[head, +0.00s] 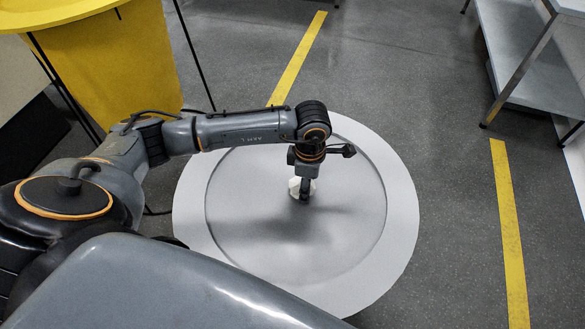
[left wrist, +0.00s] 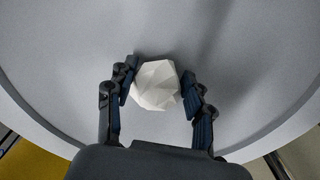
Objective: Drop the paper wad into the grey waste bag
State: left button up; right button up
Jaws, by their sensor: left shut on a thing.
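The paper wad (head: 295,186) is white and faceted, over the round grey panel of the table. It also shows in the left wrist view (left wrist: 156,86). My left gripper (head: 304,192) points down, its two dark fingers (left wrist: 160,92) on either side of the wad and shut on it. I cannot tell whether the wad touches the surface. No grey waste bag shows. A yellow bag (head: 115,65) hangs from a yellow-rimmed stand with thin dark legs at the upper left. My right gripper is not in view.
The round table (head: 400,215) has a wide white rim and a clear surface around the wad. Yellow floor stripes (head: 298,62) run behind and to the right (head: 507,225). A metal shelf unit (head: 530,60) stands at the upper right. Open grey floor lies between.

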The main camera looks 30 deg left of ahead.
pick_arm(q)
jog(key=o, duration=0.8)
notch_tip(320, 180, up, 12)
dwell(0.3)
dwell(0.4)
